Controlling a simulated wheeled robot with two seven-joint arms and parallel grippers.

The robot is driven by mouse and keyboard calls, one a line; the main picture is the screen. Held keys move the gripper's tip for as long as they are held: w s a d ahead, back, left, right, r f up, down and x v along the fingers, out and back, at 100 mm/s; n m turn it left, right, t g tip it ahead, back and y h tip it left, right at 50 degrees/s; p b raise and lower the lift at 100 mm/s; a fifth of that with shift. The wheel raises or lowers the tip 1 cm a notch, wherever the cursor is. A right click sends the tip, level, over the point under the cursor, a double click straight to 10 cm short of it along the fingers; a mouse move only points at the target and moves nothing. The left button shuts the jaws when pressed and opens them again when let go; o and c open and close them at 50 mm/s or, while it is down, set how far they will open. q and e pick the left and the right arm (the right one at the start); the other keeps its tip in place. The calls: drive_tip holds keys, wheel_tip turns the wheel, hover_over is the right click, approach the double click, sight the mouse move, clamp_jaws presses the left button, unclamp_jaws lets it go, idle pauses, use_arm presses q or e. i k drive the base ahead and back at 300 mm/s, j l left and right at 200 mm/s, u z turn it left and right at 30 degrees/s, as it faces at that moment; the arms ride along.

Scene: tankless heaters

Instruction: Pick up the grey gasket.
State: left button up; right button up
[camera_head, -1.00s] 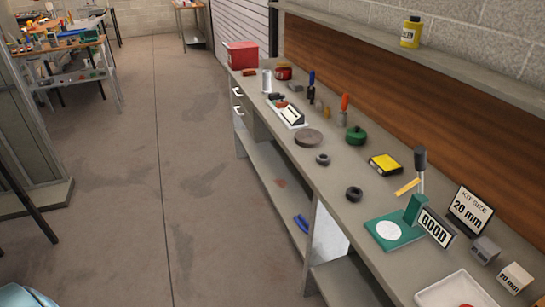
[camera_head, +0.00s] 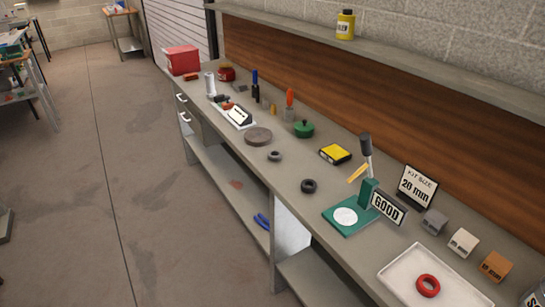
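Two small rings lie on the workbench: a grey one (camera_head: 274,156) and, nearer to me, a larger, darker, almost black one (camera_head: 309,186). A flat grey-brown disc (camera_head: 258,136) lies just beyond the small grey ring. The small grey ring looks most like the grey gasket, but at this size I cannot be sure. A red ring (camera_head: 428,285) lies on a white tray (camera_head: 401,273) at the near end. Neither of my grippers is in view.
A green stand (camera_head: 346,229) with a "GOOD" sign (camera_head: 387,207) stands right of the dark ring. A yellow-black box (camera_head: 335,154), a green lidded pot (camera_head: 303,129) and a "20 mm" sign (camera_head: 417,188) stand towards the back. Open floor lies left of the bench.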

sight(278, 154)
drive_tip(key=j+z, duration=0.1)
drive_tip(key=z, duration=0.45)
drive_tip(key=i+j+z, duration=0.2)
drive_tip(key=j+z, duration=0.2)
drive_tip(key=j, duration=0.2)
drive_tip(key=i+j+z, duration=0.2)
drive_tip(key=j, duration=0.15)
drive_tip(key=j+z, duration=0.1)
drive_tip(key=j, duration=1)
